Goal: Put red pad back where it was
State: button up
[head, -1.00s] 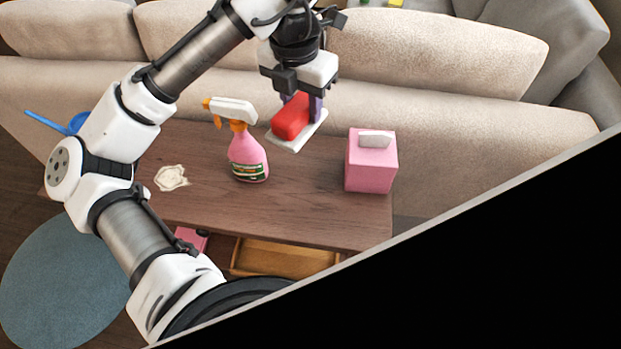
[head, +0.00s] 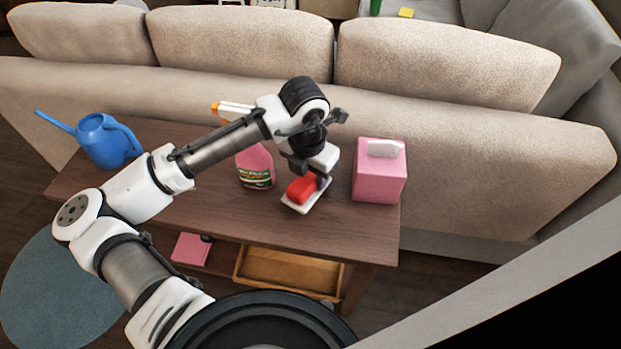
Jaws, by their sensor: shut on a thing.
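The red pad (head: 301,189) is a red block on a flat white base, seen in the head view over the right half of the wooden table (head: 222,211). My gripper (head: 315,182) points down and is shut on the red pad from above. The pad's white base shows low over the tabletop; I cannot tell whether it touches the wood. My gripper hides the pad's far right side.
A pink spray bottle (head: 256,168) stands left of the pad, partly behind my arm. A pink tissue box (head: 379,173) stands to the right. A blue watering can (head: 106,141) is at the far left. A wooden tray (head: 287,272) lies below the tabletop. A beige sofa (head: 440,125) stands behind.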

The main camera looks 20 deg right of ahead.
jog(key=shift+f, duration=1.05)
jog(key=shift+f, duration=0.1)
jog(key=o, duration=1.3)
jog(key=r, duration=0.8)
jog(key=a+r, duration=0.1)
jog(key=r, duration=0.3)
jog(key=shift+s+r+p, duration=0.1)
jog(key=shift+s+p, duration=0.2)
jog(key=shift+p, duration=0.1)
